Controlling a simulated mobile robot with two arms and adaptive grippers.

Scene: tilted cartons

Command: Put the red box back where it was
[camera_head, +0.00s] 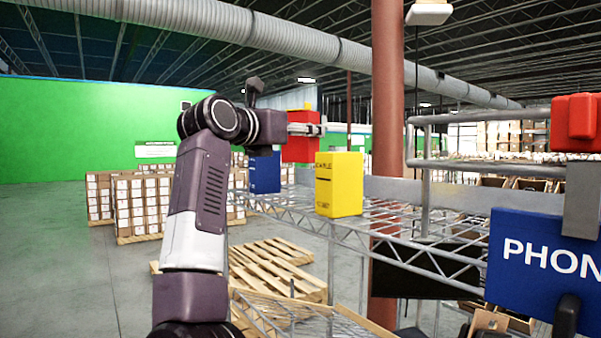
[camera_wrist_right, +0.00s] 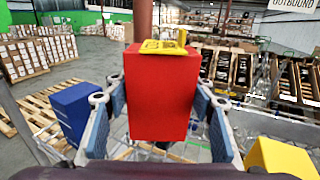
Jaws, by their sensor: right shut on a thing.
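The red box (camera_head: 297,149) is held in my right gripper (camera_head: 305,130), whose fingers lie on its two sides in the right wrist view (camera_wrist_right: 160,120). A small yellow piece (camera_wrist_right: 168,47) is at the top of the red box. The box appears raised above the wire shelf (camera_head: 395,225). A blue box (camera_head: 265,174) stands on the shelf to its left, also in the right wrist view (camera_wrist_right: 75,108). A yellow box (camera_head: 339,185) stands upright to its right, also in the right wrist view (camera_wrist_right: 282,157). My left gripper is not in view.
A rust-red column (camera_head: 386,90) rises behind the shelf. A rail (camera_head: 423,175) and a blue sign (camera_head: 540,262) with a red object (camera_head: 576,122) above it are at right. Wooden pallets (camera_head: 275,265) and stacked cartons (camera_head: 140,205) stand on the floor at left.

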